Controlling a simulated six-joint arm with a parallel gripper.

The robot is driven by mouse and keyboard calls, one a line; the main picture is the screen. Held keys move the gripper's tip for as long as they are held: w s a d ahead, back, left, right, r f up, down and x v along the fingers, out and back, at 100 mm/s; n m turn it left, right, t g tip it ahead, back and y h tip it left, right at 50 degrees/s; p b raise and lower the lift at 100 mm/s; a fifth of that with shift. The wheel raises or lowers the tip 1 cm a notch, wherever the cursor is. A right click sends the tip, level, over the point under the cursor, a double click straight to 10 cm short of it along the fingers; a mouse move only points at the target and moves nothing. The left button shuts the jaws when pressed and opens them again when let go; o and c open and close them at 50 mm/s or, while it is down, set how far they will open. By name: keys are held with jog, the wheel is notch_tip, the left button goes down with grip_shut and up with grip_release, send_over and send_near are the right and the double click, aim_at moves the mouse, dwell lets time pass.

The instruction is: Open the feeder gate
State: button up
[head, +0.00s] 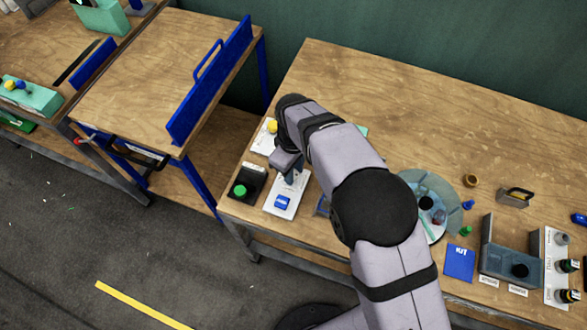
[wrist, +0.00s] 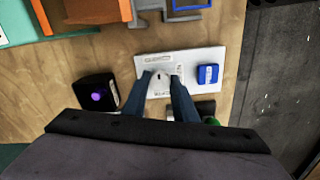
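No part in view carries a label I can read as the feeder gate. An upright blue panel with a loop handle (head: 207,82) stands along the edge of the left table. My gripper (head: 289,176) is low over a white plate (head: 277,208) at the near left of the right table. In the wrist view, my gripper (wrist: 162,75) has its two fingers apart, one on each side of a pale rounded piece with a dark slot (wrist: 162,78). I cannot tell whether they touch it. A blue square block (wrist: 208,74) sits on the plate beside them.
A black box with a green button (head: 240,190) stands left of the plate. A black box with a purple light (wrist: 98,94) and an orange part (wrist: 92,10) are close by in the wrist view. A round clear disc (head: 437,187) lies right of my arm.

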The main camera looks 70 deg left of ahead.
jog(key=shift+m, duration=0.3)
jog(key=m+b, duration=0.1)
jog(key=m, duration=0.7)
jog(key=shift+s+m, duration=0.1)
jog(key=shift+m, duration=0.3)
jog(key=m, duration=0.4)
jog(key=shift+a+b, duration=0.1)
jog(key=shift+b, duration=0.25)
jog(key=shift+r+m, duration=0.1)
jog(key=shift+m, duration=2.2)
jog(key=o, duration=1)
